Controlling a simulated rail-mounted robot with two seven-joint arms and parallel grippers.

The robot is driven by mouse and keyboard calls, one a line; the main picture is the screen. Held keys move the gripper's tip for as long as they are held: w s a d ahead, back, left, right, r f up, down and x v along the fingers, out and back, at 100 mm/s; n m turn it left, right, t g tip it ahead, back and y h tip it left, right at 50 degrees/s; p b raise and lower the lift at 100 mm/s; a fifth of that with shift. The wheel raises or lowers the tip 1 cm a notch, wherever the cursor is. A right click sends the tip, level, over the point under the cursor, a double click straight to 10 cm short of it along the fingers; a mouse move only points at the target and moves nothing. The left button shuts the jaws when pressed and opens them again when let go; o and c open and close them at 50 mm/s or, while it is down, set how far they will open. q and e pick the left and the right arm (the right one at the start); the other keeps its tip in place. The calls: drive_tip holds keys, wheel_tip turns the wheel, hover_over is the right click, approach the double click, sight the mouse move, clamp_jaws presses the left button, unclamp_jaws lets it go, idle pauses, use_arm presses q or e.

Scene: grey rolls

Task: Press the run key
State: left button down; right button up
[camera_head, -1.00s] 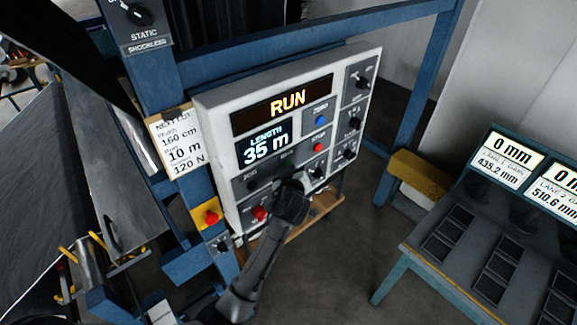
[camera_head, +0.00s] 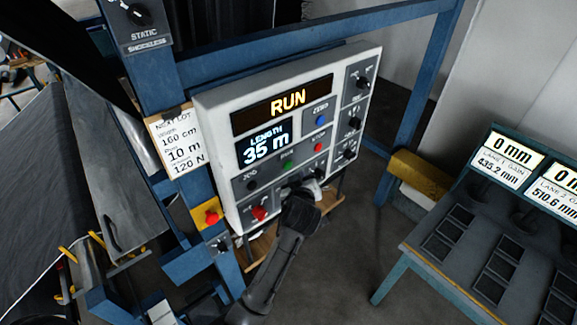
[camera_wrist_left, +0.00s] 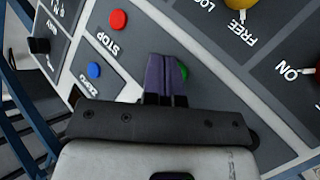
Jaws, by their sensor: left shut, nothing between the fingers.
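The control panel (camera_head: 232,188) shows "RUN" in amber letters on its upper display (camera_head: 290,101) and "LENGTH 35 m" below. The green run key (camera_head: 287,165) is in plain sight on the panel in the head view. In the left wrist view the green key (camera_wrist_left: 184,70) is partly hidden behind my fingers. My left gripper (camera_head: 297,184) is below and a little right of the green key. Its purple-grey fingers (camera_wrist_left: 166,70) are shut with nothing between them. I cannot tell the exact gap to the panel. My right gripper is not in view.
A red stop key (camera_head: 318,147) and a blue zero key (camera_head: 321,120) sit close by, with black knobs at the right. A red emergency button (camera_head: 212,217) is at the left. A console (camera_head: 424,256) stands at the right.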

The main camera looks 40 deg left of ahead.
use_arm(q)
drive_tip(key=shift+s+d, duration=0.15)
drive_tip(key=shift+d, duration=1.3)
